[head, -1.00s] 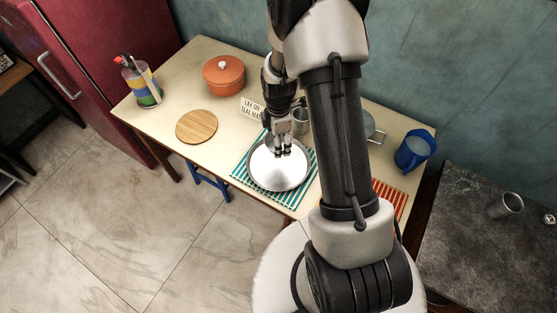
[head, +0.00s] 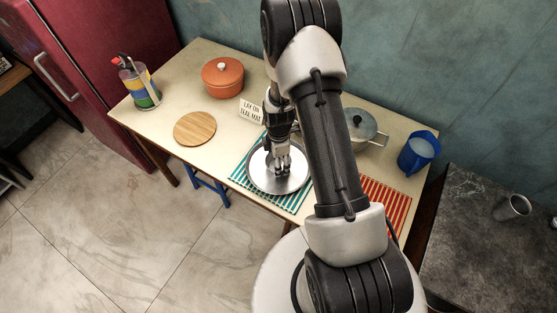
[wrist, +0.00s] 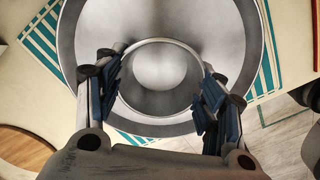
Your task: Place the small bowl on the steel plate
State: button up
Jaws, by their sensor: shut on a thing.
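The steel plate (head: 259,184) lies on the teal striped mat (head: 236,177) near the table's front edge. My gripper (head: 282,168) points down over the plate. In the wrist view, its two blue-padded fingers (wrist: 160,98) stand at either side of the small bowl (wrist: 160,65), which is round, metallic and upright. The gripper is shut on the bowl. The steel plate (wrist: 82,50) surrounds the bowl in that view. I cannot tell whether the bowl's base touches the plate. In the head view, the fingers and steel reflections make the bowl hard to make out.
A wooden board (head: 195,129), an orange pot (head: 222,77), a bottle (head: 139,85) and a small sign (head: 251,111) are to the left. A lidded grey pot (head: 362,128), blue jug (head: 418,153) and red striped mat (head: 385,203) are to the right.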

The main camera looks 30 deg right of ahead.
jog(key=shift+f, duration=0.15)
jog(key=o, duration=1)
jog(key=shift+c, duration=0.2)
jog(key=s+a+r+m+t+p, duration=0.1)
jog(key=s+a+r+m, duration=0.1)
jog(key=r, duration=0.9)
jog(key=s+a+r+m+p, duration=0.1)
jog(key=r+m, duration=0.1)
jog(key=r, duration=0.9)
jog(key=s+a+r+m+t+p, duration=0.1)
jog(key=s+a+r+m, duration=0.15)
jog(key=r, duration=0.85)
jog(key=s+a+r+m+t, duration=0.2)
jog(key=s+r+m, duration=0.7)
jog(key=s, duration=0.6)
jog(key=shift+s+a+r+t, duration=0.35)
jog(key=shift+a+r, duration=0.4)
jog(key=shift+r, duration=0.15)
